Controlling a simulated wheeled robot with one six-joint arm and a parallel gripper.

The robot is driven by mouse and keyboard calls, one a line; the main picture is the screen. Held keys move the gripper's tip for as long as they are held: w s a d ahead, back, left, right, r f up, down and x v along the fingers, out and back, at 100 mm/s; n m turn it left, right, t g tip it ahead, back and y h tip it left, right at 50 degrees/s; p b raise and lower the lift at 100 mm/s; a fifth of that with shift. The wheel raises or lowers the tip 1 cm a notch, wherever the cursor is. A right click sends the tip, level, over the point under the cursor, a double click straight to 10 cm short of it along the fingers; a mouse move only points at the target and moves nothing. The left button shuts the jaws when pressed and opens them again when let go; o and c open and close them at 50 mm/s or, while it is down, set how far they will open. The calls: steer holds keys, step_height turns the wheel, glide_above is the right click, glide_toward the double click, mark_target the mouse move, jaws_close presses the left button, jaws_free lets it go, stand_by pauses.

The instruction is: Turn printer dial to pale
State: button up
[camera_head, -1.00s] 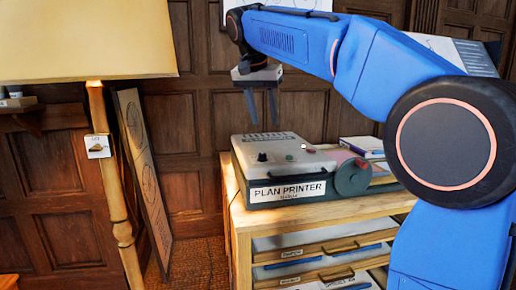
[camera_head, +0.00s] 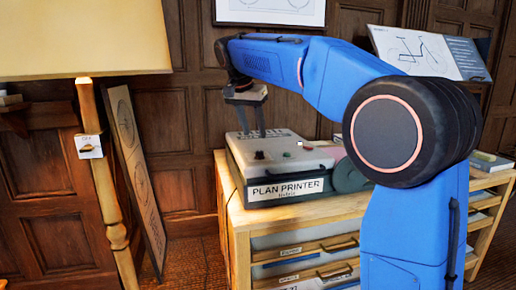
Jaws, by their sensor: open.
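The plan printer (camera_head: 268,170) is a grey and dark box with a "PLAN PRINTER" label on its front, standing on a wooden drawer cabinet. A small dark dial (camera_head: 259,155) sits at the left of its sloping top panel; its setting is too small to read. My gripper (camera_head: 250,124) points down, open and empty, above the back of the printer's top. It is apart from the dial, behind and above it. My blue arm hides the printer's right end.
The wooden cabinet (camera_head: 262,221) has several labelled drawers. A lamp (camera_head: 88,100) with a wide shade stands at the left, with a framed board (camera_head: 135,175) leaning on the wall beside it. A drawing board (camera_head: 430,52) stands at the back right. Panelled wall lies close behind the printer.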

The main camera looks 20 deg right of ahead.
mark_target(258, 152)
steer(key=x, duration=0.8)
jaws_close()
